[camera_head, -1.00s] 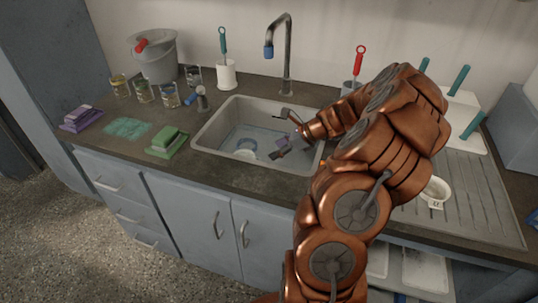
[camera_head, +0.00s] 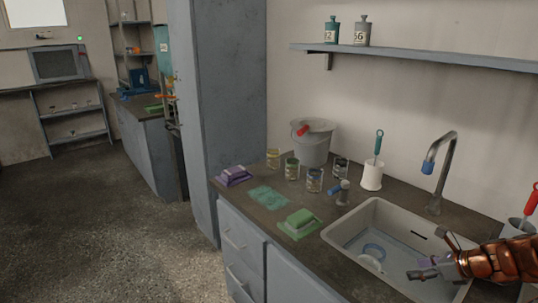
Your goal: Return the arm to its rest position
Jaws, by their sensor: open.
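My copper-coloured arm (camera_head: 497,260) enters at the lower right edge of the head view. My gripper (camera_head: 425,272) is over the sink (camera_head: 353,231), near its right part. Its grey fingers are apart, with a small purple patch showing by them; I cannot tell whether that is a thing in the sink or part of the gripper. Most of the arm lies outside the picture.
Inside the sink lies a blue ring-shaped thing (camera_head: 374,251). Open floor (camera_head: 130,235) lies left.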

